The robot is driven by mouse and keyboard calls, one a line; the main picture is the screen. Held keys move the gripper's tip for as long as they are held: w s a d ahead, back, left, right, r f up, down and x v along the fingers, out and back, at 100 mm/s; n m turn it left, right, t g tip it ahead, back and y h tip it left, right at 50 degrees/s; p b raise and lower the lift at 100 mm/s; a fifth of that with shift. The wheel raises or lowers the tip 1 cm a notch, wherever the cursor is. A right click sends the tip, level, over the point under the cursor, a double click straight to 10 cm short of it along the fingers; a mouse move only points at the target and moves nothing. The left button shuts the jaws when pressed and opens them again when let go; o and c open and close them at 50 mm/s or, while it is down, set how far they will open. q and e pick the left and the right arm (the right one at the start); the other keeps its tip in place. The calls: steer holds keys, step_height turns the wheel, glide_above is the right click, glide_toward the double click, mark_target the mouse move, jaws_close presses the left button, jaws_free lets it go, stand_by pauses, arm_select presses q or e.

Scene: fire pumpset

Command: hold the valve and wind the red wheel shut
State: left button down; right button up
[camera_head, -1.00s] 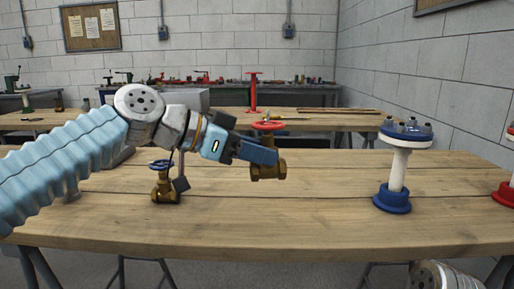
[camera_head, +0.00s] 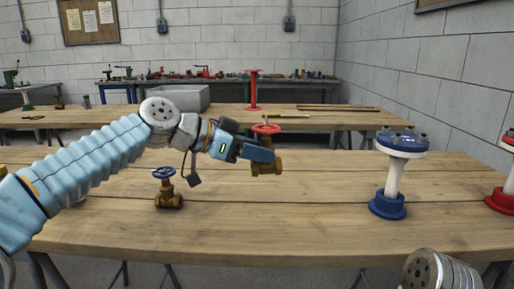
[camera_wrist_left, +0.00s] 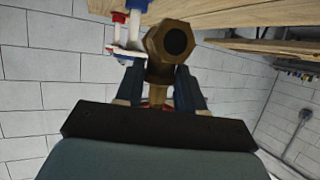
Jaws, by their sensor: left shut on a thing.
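The brass valve (camera_head: 267,168) with a red wheel (camera_head: 267,128) on top is upright over the middle of the front table. My left gripper (camera_head: 262,154) is shut on its body, just below the wheel, with one finger across the near side. In the left wrist view, the valve's hexagonal open end (camera_wrist_left: 172,42) faces me between the two fingers (camera_wrist_left: 158,92). The wheel is mostly hidden there. The valve appears slightly above the table, though the gap is hard to judge. My right gripper is out of view; the wheel has no gripper on it.
A second brass valve with a blue wheel (camera_head: 165,173) stands left on the front table (camera_head: 300,215). A white pipe with blue flanges (camera_head: 393,180) stands right; a red-based one (camera_head: 503,200) is at the edge. Table space between valve and pipe is clear.

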arm_select(q)
steer(key=shift+w+r+p, duration=0.2)
steer(key=shift+w+p, duration=0.4)
steer(key=shift+w, duration=0.25)
steer(key=shift+w+f, duration=0.15)
steer(key=shift+w, duration=1.4)
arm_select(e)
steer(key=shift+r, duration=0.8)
arm_select(q)
steer(key=shift+f+b, duration=6.05)
steer(key=shift+f, duration=0.25)
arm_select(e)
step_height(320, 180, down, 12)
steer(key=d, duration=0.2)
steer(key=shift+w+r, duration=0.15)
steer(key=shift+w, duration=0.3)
arm_select(q)
steer(key=shift+r, duration=0.1)
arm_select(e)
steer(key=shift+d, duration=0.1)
